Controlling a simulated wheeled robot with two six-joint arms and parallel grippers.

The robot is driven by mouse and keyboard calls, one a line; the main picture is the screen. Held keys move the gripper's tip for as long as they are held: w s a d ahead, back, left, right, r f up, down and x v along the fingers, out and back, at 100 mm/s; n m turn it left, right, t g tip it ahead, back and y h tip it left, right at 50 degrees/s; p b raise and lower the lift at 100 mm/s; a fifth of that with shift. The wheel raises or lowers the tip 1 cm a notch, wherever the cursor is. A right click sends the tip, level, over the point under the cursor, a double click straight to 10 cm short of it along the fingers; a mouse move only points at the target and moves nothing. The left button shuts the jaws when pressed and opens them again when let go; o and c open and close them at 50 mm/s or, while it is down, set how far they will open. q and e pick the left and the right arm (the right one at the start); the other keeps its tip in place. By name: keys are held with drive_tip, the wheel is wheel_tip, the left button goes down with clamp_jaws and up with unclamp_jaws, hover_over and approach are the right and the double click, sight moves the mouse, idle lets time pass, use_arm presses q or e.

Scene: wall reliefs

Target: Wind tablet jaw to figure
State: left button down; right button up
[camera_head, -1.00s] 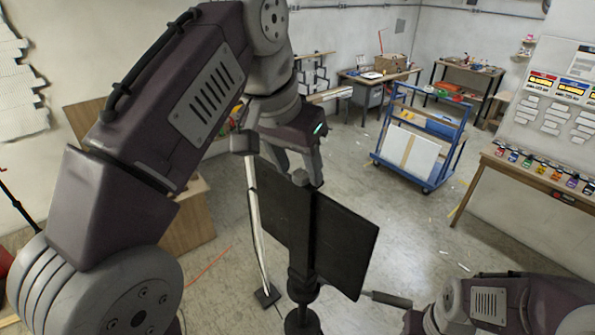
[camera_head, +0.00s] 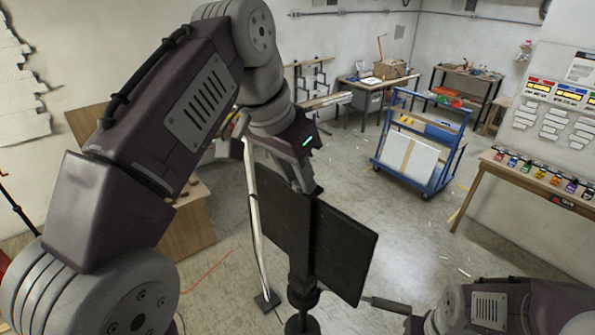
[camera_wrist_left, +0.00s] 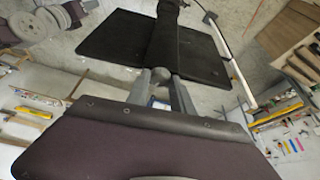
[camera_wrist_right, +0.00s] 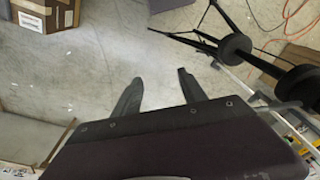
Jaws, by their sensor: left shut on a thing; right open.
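A dark stand holds a wide black tablet holder (camera_head: 345,248) with a thick central spine, upright in the middle of the head view. A small rounded knob (camera_wrist_left: 187,73) sits at the top end of the spine in the left wrist view. My left gripper (camera_head: 303,188) comes down from above and is shut on this knob, with a finger on either side. The panel spreads beyond the fingers in the left wrist view (camera_wrist_left: 115,40). My right gripper (camera_wrist_right: 158,78) is open and empty, with bare floor between its fingers. I can make out no figure or scale.
A pale upright strip on a small base (camera_head: 268,299) stands left of the panel. A blue cart (camera_head: 421,150) and a workbench (camera_head: 535,180) are farther right. Open floor lies between.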

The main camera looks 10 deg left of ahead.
use_arm(q)
drive_tip(key=shift+w+a+m+g+h+p, duration=0.1)
drive_tip(key=shift+m+g+h+p, duration=0.25)
drive_tip(key=shift+m, duration=0.65)
drive_tip(key=shift+w+a+m+g+h+p, duration=0.1)
drive_tip(key=shift+m+g+h+p, duration=0.25)
drive_tip(key=shift+m, duration=0.65)
drive_tip(key=c, duration=1.1)
unclamp_jaws()
drive_tip(key=shift+d, duration=0.1)
